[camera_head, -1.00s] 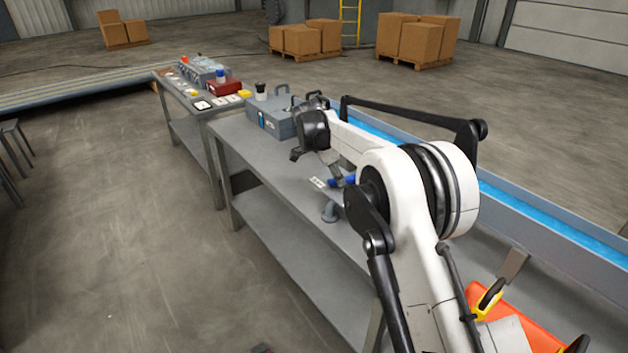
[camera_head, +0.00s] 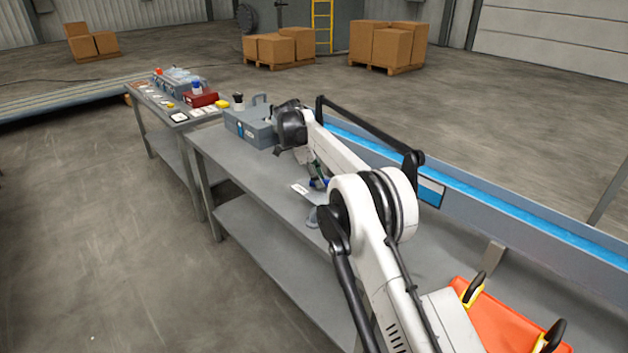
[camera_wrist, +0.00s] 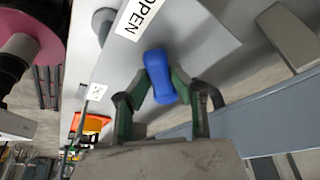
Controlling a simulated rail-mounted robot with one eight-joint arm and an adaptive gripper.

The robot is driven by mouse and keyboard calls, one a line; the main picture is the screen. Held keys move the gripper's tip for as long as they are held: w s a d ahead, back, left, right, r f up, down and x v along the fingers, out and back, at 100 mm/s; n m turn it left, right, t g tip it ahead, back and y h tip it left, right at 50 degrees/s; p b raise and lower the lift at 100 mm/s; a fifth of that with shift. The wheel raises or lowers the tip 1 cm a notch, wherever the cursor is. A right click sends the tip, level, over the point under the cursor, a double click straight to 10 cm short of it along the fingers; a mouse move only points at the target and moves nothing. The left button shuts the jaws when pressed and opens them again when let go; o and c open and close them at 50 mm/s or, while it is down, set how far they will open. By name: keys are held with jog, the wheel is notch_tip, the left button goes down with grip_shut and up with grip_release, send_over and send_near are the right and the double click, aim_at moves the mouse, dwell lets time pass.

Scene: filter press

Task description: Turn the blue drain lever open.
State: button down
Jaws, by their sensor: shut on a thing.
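The blue drain lever (camera_wrist: 159,76) sits between the two green-grey fingers of my gripper (camera_wrist: 163,82) in the wrist view. The fingers are shut on its two sides. In the head view, the blue lever (camera_head: 325,182) shows only in part beside my gripper (camera_head: 318,174), low over the bench. A small white label (camera_head: 300,189) lies left of it. The lever's base and exact angle are hidden.
A grey pipe elbow (camera_head: 312,217) is at the near edge of the grey bench (camera_head: 225,160). A grey case (camera_head: 247,127) stands farther back. A blue-lined trough (camera_head: 480,200) runs along the right. An orange tray (camera_head: 500,318) with yellow-and-black handles is at the near right.

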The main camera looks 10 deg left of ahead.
jog(key=c, duration=1.5)
grip_release()
jog(key=shift+v, duration=3.7)
